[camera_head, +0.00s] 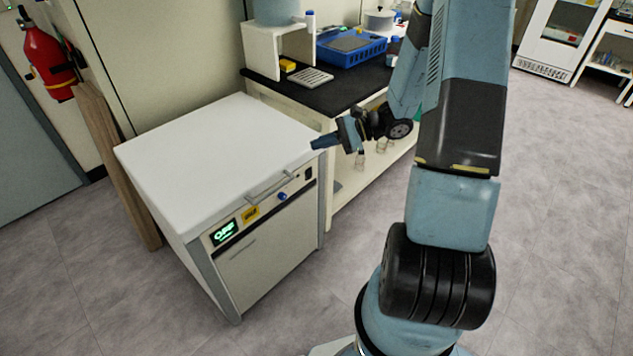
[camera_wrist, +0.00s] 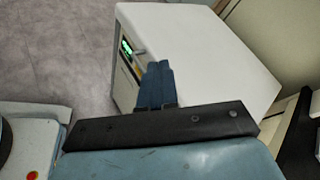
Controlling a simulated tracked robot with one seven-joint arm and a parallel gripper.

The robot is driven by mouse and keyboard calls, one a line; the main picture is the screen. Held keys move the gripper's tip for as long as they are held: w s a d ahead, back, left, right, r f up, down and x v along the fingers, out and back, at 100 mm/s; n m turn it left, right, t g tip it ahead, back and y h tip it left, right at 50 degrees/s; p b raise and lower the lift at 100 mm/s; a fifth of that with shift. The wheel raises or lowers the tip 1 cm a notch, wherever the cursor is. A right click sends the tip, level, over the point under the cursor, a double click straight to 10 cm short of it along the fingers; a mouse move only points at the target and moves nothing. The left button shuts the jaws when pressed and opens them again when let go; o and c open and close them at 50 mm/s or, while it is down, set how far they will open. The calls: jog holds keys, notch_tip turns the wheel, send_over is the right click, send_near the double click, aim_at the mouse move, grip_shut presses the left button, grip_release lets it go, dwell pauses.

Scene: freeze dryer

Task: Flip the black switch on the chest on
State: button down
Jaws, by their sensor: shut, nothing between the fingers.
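The white chest (camera_head: 215,165) stands left of my arm, with its lid shut. The black switch (camera_head: 308,174) is small and sits at the right end of its front panel. A lit green display (camera_head: 224,232) on the panel appears to read OFF. My gripper (camera_head: 314,144) is shut and empty, near the chest's front right top corner, above the switch. Contact cannot be told. In the wrist view, the shut fingers (camera_wrist: 157,70) point toward the chest (camera_wrist: 200,45), and I cannot make out the switch there.
A lid handle (camera_head: 272,185) and a blue knob (camera_head: 282,196) are left of the switch. A black-topped bench (camera_head: 345,90) with a blue basket (camera_head: 350,48) stands behind the chest, with glassware on its lower shelf. A fire extinguisher (camera_head: 45,55) hangs at left. The front floor is clear.

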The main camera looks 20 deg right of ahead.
aim_at(311, 177)
jog(key=d+f+m+t+h, duration=0.2)
jog(key=f+m, duration=0.3)
jog(key=f, duration=0.4)
jog(key=w+d+f+m+t+h, duration=0.1)
jog(key=d+f+m+t, duration=0.3)
jog(key=f, duration=0.5)
jog(key=w+d+f+m+t+h, duration=0.1)
jog(key=d+f+m+t+h, duration=0.1)
jog(key=d+f+m+t, duration=0.2)
notch_tip(311, 177, down, 5)
jog(key=m+t, duration=0.1)
jog(key=m, duration=0.2)
jog(key=shift+w+h, duration=0.25)
jog(key=shift+h, duration=0.05)
jog(key=x, duration=1.4)
jog(key=shift+r, duration=0.2)
jog(key=shift+w, duration=0.1)
